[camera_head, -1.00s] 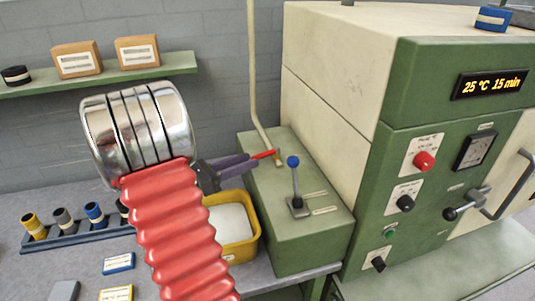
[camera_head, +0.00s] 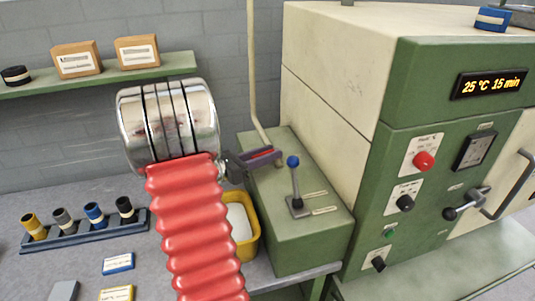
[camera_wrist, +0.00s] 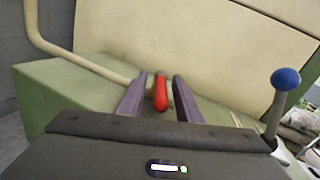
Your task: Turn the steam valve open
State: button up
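The red valve handle (camera_wrist: 161,93) sits at the foot of the cream pipe (camera_wrist: 75,60), on top of the green box. In the wrist view it lies between the two purple fingers of my gripper (camera_wrist: 159,88), with a gap on each side. The fingers are open around the handle and not closed on it. In the head view my gripper (camera_head: 272,156) is over the left part of the green box (camera_head: 305,235), and only a little of the red handle (camera_head: 262,154) shows between the fingers. The valve's body is hidden there.
A lever with a blue knob (camera_head: 293,161) stands upright on the green box, right of my gripper. The large cream and green machine (camera_head: 330,90) rises close behind. A yellow bin (camera_head: 252,238) is left of the box. A shelf (camera_head: 105,82) hangs on the wall.

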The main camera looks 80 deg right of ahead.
grip_shut()
